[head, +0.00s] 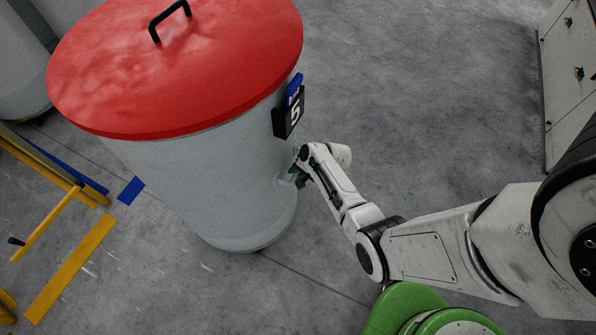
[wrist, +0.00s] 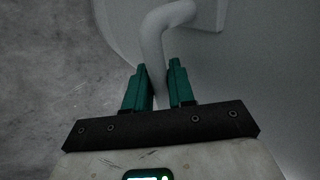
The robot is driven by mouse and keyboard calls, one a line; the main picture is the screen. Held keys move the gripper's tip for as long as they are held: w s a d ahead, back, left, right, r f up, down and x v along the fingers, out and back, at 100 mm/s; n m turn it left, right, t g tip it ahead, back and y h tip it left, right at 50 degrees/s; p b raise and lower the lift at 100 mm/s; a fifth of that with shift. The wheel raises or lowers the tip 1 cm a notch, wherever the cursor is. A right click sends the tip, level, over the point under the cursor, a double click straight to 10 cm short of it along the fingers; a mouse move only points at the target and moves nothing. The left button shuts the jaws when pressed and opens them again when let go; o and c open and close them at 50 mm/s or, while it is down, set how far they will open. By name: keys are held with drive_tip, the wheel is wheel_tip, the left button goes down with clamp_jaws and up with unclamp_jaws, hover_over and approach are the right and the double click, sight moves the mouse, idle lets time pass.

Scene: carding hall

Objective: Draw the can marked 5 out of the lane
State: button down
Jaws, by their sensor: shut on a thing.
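The can marked 5 (head: 215,175) is a large pale grey drum, upright on the floor in the head view. It has a red lid (head: 180,60) with a black handle (head: 168,18). A black plate with a white 5 (head: 291,113) and a blue tag are on its right side. My gripper (head: 298,177) is at the can's right side, below the plate. In the wrist view, its green fingers (wrist: 160,90) are shut on a pale curved handle (wrist: 158,38) on the can's wall. The handle's lower end is hidden between the fingers.
Another grey can (head: 18,70) stands at the far left. A yellow frame (head: 45,225) with a lever and yellow floor tape (head: 70,268) lie left of the can. A pale cabinet (head: 570,80) stands at the right. The floor (head: 420,100) between can and cabinet is clear.

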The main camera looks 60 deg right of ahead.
drive_tip(key=shift+s, duration=0.1)
drive_tip(key=c, duration=0.9)
unclamp_jaws()
drive_tip(key=shift+c, duration=0.2)
drive_tip(key=shift+o, duration=0.3)
drive_tip(key=shift+w+r, duration=0.1)
drive_tip(key=shift+w, duration=0.1)
drive_tip(key=shift+r, duration=0.1)
drive_tip(key=p+v, duration=0.1)
drive_tip(key=v, duration=0.9)
drive_tip(key=shift+s, duration=0.35)
drive_tip(key=shift+r, duration=0.1)
